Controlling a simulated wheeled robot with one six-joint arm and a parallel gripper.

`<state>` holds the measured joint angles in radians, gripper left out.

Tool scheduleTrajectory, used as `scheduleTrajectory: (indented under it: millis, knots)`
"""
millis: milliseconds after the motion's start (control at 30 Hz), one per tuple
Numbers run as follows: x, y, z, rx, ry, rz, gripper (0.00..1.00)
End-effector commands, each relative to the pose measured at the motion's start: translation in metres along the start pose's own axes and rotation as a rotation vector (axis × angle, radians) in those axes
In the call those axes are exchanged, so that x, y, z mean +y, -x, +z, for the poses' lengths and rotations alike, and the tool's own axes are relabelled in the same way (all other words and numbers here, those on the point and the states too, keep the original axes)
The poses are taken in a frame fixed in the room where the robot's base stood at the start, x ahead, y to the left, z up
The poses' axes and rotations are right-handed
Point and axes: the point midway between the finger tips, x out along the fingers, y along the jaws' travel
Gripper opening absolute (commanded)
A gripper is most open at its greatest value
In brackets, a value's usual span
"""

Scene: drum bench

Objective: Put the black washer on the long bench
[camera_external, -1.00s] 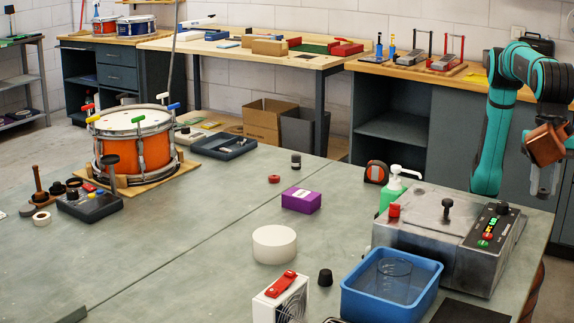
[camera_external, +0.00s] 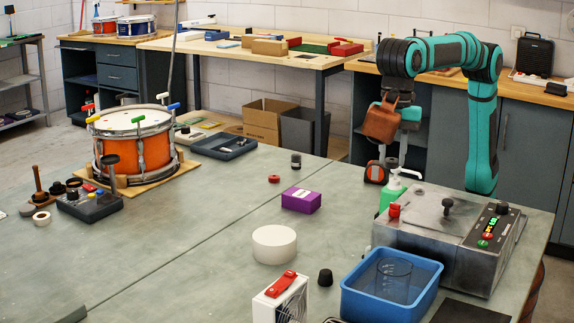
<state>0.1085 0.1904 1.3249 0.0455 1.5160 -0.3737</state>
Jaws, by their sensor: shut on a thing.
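I cannot pick out the black washer for sure; several dark round pieces (camera_external: 58,188) lie at the left near the drum. Long wooden-topped benches stand along the wall, one in the middle (camera_external: 215,46) and one at the right (camera_external: 545,97); which one is the long bench is unclear.
A metal box with buttons (camera_external: 430,228), a blue bin (camera_external: 362,302) and a white roll (camera_external: 274,245) stand on the grey-green table (camera_external: 190,265). A purple box (camera_external: 301,200) and an orange drum (camera_external: 130,152) are farther back. The table's left middle is clear.

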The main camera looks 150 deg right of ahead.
Motion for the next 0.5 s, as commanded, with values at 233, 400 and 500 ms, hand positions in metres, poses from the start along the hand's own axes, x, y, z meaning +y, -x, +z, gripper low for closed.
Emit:
scheduleTrajectory:
  millis: [233,400,500]
  knots:
    - [0.044,0.003,0.022,0.001,-0.036,0.004,0.08]
    - [0.063,-0.002,0.033,-0.001,-0.049,0.005,0.08]
    - [0.061,-0.023,0.035,-0.001,-0.048,0.005,0.08]
